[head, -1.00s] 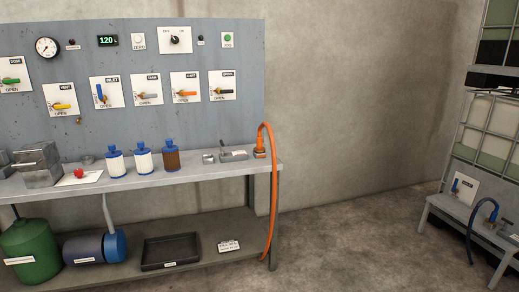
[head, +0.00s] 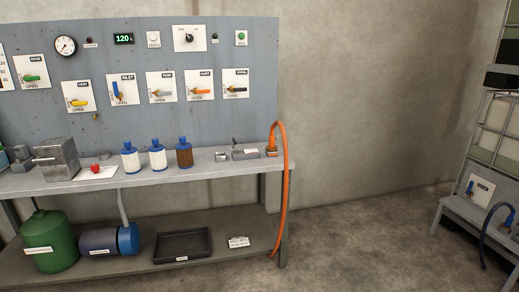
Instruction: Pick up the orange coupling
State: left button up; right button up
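The orange coupling (head: 272,149) sits at the right end of the grey bench top (head: 205,161), at the end of an orange hose. The orange hose (head: 286,190) arches up from it and hangs down past the bench's right edge. Neither of my grippers is in the head view, so nothing is seen touching the coupling.
Bottles with blue caps (head: 157,155), a metal box (head: 57,158) and small metal parts (head: 244,153) stand on the bench. A black tray (head: 182,245) and a green tank (head: 48,241) are on the lower shelf. Bare floor (head: 345,245) lies right of the bench.

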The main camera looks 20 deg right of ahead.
aim_at(271, 148)
jog(key=i+l+u, duration=0.2)
jog(key=l+u, duration=0.15)
jog(key=i+l+u, duration=0.15)
jog(key=l+u, duration=0.15)
jog(key=i+l+u, duration=0.1)
jog(key=l+u, duration=0.55)
jog(key=l, duration=0.2)
jog(key=i, duration=0.05)
